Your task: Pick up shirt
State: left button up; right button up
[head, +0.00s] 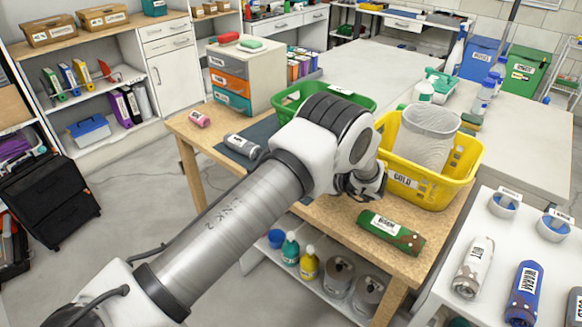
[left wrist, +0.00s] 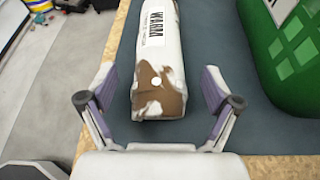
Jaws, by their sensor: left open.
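A rolled white shirt (left wrist: 162,60) with brown patches and a "WARM" label lies on a dark mat (left wrist: 262,130) in the left wrist view. My open left gripper (left wrist: 158,78) has one finger on each side of its near end, with gaps showing. In the head view, a pale labelled roll (head: 243,146) lies on the mat at the table's left; I cannot tell if it is the same shirt. My left arm crosses the middle there and hides part of the mat. A green-brown roll (head: 390,232) lies at the table's front right. My right gripper is out of view.
A green basket (head: 290,108) stands behind my arm, and a yellow basket (head: 465,165) labelled "GOLD" stands to its right. A drawer unit (head: 228,82) is at the back left. A white-brown roll (head: 472,265) and a blue roll (head: 523,290) lie on the right-hand white table.

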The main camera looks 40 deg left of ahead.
pick_arm(q)
jog(key=x, duration=0.3)
jog(key=shift+w+d+f, duration=0.1)
jog(key=shift+w+f, duration=0.05)
jog(key=shift+d, duration=0.1)
jog(key=c, duration=1.3)
jog(key=shift+r, duration=0.2)
jog(key=shift+c, duration=0.2)
